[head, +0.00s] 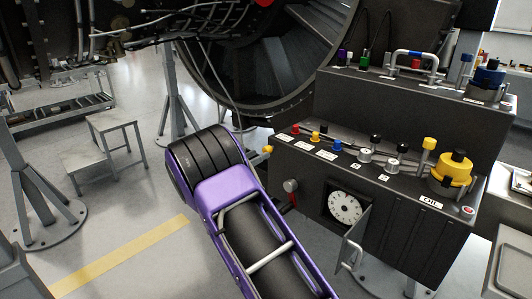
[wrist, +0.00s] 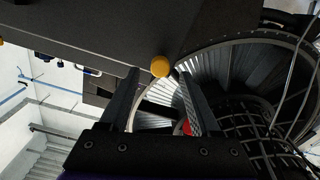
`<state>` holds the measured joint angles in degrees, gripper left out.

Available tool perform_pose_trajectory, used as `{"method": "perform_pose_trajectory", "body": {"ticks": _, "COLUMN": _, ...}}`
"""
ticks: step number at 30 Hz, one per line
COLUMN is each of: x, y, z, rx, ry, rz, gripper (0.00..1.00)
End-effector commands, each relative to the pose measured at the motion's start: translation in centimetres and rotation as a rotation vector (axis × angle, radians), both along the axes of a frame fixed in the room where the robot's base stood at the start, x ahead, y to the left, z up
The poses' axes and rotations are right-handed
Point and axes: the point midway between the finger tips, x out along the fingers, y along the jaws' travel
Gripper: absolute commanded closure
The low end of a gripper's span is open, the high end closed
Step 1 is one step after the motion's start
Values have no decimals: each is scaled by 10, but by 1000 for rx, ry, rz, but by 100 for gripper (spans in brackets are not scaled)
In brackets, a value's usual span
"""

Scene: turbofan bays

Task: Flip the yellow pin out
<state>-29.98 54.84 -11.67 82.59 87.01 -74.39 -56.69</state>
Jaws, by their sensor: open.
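A yellow round-ended knob, which looks like the yellow pin (head: 267,149), sticks out from the left side of the dark console (head: 300,172) in the head view. In the wrist view a yellow ball end (wrist: 160,66) shows at the edge of a dark panel, between and just beyond my fingertips. My gripper (wrist: 160,77) is open, with one finger on each side of the ball in the picture and nothing held. I cannot tell whether either finger touches it. In the head view my purple and black arm hides the gripper.
The console top carries several coloured knobs, a yellow lever (head: 428,144) and a large yellow oil cap (head: 452,172). A small door (head: 355,240) stands open beside a white dial (head: 345,207). A large engine ring (head: 262,104) stands behind. Grey steps (head: 118,130) are at left.

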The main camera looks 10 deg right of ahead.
Motion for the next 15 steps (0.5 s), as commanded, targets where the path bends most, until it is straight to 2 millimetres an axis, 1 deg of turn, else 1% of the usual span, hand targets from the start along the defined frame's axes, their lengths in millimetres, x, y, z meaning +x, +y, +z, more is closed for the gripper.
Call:
{"method": "perform_pose_trajectory", "body": {"ticks": 1, "x": 6, "y": -9, "z": -1, "rx": -1, "ry": -1, "rz": -3, "gripper": 36}}
{"method": "perform_pose_trajectory", "body": {"ticks": 3, "x": 13, "y": -19, "z": -1, "rx": -1, "ry": -1, "rz": -2, "gripper": 36}}
{"method": "perform_pose_trajectory", "body": {"ticks": 6, "x": 21, "y": -28, "z": -1, "rx": 0, "ry": 0, "rz": 0, "gripper": 36}}
{"method": "perform_pose_trajectory", "body": {"ticks": 10, "x": 27, "y": -37, "z": 0, "rx": -1, "ry": -1, "rz": -1, "gripper": 36}}
{"method": "perform_pose_trajectory", "body": {"ticks": 15, "x": 29, "y": -40, "z": 0, "rx": -1, "ry": 0, "rz": 1, "gripper": 36}}
